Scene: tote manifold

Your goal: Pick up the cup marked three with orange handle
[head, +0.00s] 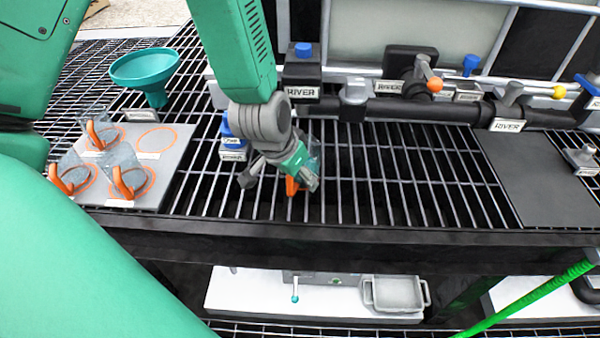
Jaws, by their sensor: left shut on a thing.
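My left gripper (291,172) is above the black grating, right of the tray, and shut on a clear cup with an orange handle (292,186). The gripper covers most of this cup, and no number on it can be read. Three more clear cups with orange handles stand on a grey tray (176,172) at the left: a back one (97,127), a front left one (72,172) and a front right one (125,168). The tray's back right orange circle is empty. My right gripper is not in view.
A teal funnel (146,70) stands behind the tray. Small blue-topped blocks (233,143) stand left of my gripper. A black pipe (400,110) with valves and RIVER labels runs along the back. A dark plate (545,175) lies at the right; the grating between is clear.

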